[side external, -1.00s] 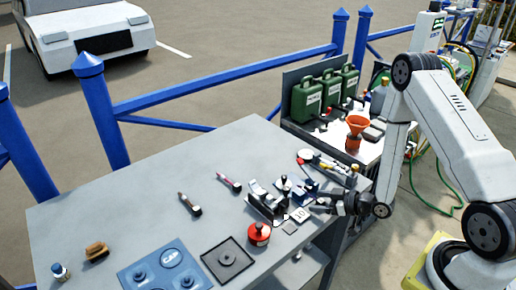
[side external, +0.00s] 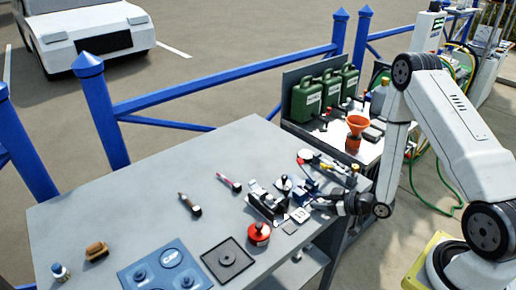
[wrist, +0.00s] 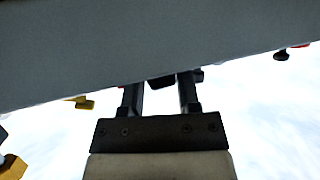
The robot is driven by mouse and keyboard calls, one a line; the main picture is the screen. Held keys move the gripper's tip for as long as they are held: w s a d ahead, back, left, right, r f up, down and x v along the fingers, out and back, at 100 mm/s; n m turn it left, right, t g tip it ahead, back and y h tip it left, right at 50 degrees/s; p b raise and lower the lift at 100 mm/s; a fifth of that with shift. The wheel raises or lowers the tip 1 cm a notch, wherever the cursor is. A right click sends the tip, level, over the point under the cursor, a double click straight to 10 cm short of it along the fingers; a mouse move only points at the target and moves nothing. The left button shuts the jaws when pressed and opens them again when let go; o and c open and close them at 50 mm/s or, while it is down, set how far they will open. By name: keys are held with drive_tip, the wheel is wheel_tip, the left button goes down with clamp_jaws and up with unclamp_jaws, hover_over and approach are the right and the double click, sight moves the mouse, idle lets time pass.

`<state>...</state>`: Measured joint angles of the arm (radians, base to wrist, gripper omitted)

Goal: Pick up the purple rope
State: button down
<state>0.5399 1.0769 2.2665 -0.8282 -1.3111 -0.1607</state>
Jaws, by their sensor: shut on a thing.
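I cannot make out a purple rope in either view. In the side external view, my gripper (side external: 318,204) reaches in low over the right edge of the grey table (side external: 130,200), beside a small blue vise-like thing (side external: 307,187) and a black and metal device (side external: 266,202). In the wrist view, the two dark fingers of my gripper (wrist: 160,92) point up toward a large grey slab (wrist: 150,45). A small dark thing (wrist: 177,80) shows at the fingertips, partly hidden by the slab. My gripper is shut on a dark thing that I cannot identify.
A red round tin (side external: 259,234) and a dark square plate (side external: 228,260) lie left of my gripper. A pink-handled tool (side external: 229,183) lies farther back. A side bench with green canisters (side external: 306,100) and an orange funnel (side external: 357,124) stands behind.

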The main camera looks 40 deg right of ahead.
drive_tip(key=shift+r, duration=0.2)
drive_tip(key=shift+r, duration=4.8)
drive_tip(key=w+a+r+m+h, duration=0.3)
drive_tip(key=w+a+r+h, duration=0.1)
drive_tip(key=w+a+r, duration=0.2)
drive_tip(key=shift+w+a+r+m+t, duration=0.15)
drive_tip(key=shift+a+r+m+t, duration=0.25)
drive_tip(key=shift+a+r, duration=0.55)
drive_tip(key=shift+d, duration=0.35)
